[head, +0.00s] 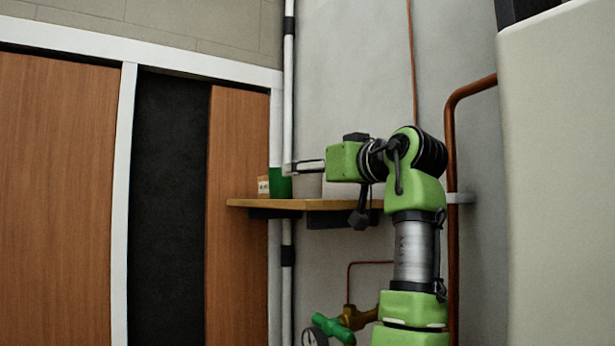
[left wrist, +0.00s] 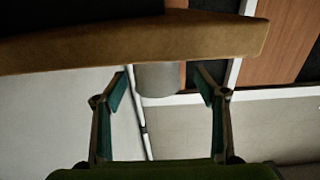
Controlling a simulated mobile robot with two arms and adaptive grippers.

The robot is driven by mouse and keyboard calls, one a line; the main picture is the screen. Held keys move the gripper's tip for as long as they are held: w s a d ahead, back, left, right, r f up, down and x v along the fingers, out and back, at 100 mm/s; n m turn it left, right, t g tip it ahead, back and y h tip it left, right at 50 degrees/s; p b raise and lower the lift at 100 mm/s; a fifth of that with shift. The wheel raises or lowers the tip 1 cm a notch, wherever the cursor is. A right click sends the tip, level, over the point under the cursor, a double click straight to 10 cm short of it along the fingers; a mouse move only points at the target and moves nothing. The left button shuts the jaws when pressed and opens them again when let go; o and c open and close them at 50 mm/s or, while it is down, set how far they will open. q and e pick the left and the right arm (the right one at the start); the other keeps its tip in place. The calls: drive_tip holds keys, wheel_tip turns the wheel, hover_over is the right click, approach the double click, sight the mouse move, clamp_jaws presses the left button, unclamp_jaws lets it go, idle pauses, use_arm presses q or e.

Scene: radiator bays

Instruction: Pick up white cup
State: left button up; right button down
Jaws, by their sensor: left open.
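The white cup (head: 308,187) looks pale grey and stands upright on the wooden shelf (head: 290,204), partly hidden by my gripper in the head view. In the left wrist view, which is upside down, the cup (left wrist: 158,79) shows between my two open fingers near their tips. My left gripper (head: 288,168) points left, level, just above the shelf, with its fingers at the height of the cup's upper part. It also shows in the left wrist view (left wrist: 160,78), open and empty. I cannot tell whether a finger touches the cup. My right gripper is not in view.
A green container (head: 279,182) and a small pale box (head: 263,186) stand left of the cup on the shelf. A copper pipe (head: 452,150) runs behind my arm. A green-handled valve (head: 332,328) with a gauge sits below. A large pale block fills the right.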

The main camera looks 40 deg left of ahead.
use_arm(q)
drive_tip(key=a, duration=0.1)
drive_tip(key=w+a, duration=0.1)
drive_tip(key=a+p, duration=0.1)
drive_tip(key=shift+w+f, duration=0.25)
drive_tip(key=shift+w, duration=0.05)
drive_tip(key=shift+s, duration=0.1)
drive_tip(key=shift+s+d+r, duration=0.1)
drive_tip(key=c, duration=0.8)
drive_tip(key=shift+c, duration=1.3)
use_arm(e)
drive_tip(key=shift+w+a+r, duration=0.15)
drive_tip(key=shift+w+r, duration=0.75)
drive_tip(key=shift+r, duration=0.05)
